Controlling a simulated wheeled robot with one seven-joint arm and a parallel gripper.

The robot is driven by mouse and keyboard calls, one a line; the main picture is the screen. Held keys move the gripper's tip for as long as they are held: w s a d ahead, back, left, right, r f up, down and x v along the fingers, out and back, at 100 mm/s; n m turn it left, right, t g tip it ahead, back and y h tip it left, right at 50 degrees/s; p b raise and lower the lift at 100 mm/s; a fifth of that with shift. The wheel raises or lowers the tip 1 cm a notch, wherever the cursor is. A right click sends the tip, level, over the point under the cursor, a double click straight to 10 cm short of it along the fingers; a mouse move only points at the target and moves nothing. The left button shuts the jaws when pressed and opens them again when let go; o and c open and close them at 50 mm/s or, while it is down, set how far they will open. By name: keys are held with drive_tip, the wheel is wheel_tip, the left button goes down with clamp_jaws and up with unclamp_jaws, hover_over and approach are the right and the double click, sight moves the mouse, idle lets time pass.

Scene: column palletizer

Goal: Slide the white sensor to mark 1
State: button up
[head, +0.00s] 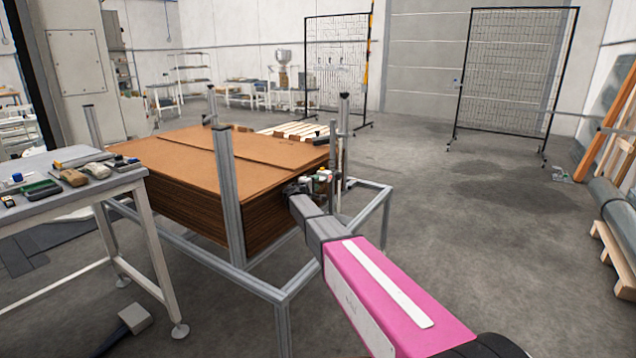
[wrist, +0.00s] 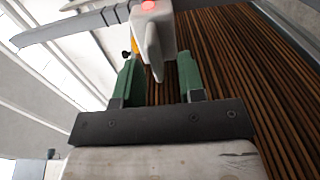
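The white sensor (wrist: 153,35) shows at the top middle of the wrist view, with a lit red-orange spot on it. It sits at a grey rail (wrist: 70,27) that runs to the left and carries dark bands (wrist: 110,15); I cannot read which is mark 1. My gripper (wrist: 158,62) is open, its two green fingers on either side of the sensor's lower part. A gap shows on the right; I cannot tell whether the left finger touches. In the head view my gripper (head: 322,180) is small, beside the stack's right corner post, and the sensor is hard to make out.
A tall stack of brown sheets (head: 180,165) stands within a grey frame (head: 262,287) with upright posts (head: 228,190). Its layered edges fill the wrist view's right side. A table (head: 75,200) with several small items is at left.

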drive_tip(key=v, duration=0.7)
drive_tip(key=shift+s, duration=0.15)
drive_tip(key=shift+a, duration=0.1)
drive_tip(key=s+d+f+m+g+y, duration=0.1)
drive_tip(key=s+d+f+m+g, duration=0.25)
drive_tip(key=s+d+f, duration=0.4)
drive_tip(key=s+d+f+m+g+y, duration=0.1)
drive_tip(key=s+d+f+m+g, duration=0.3)
drive_tip(key=s+d, duration=0.7)
drive_tip(key=s+f+m+g+y, duration=0.1)
drive_tip(key=s+f+g+y, duration=0.2)
drive_tip(key=s, duration=1)
drive_tip(key=s+a+f+m+g+y, duration=0.1)
drive_tip(key=s+f+m+g+y, duration=0.1)
drive_tip(key=s, duration=1.1)
drive_tip(key=f+g+y, duration=0.1)
drive_tip(key=g+y, duration=0.1)
drive_tip(key=y, duration=0.1)
drive_tip(key=shift+s+a+y, duration=0.2)
drive_tip(key=shift+s+y, duration=0.1)
drive_tip(key=shift+s, duration=0.05)
drive_tip(key=shift+o, duration=0.3)
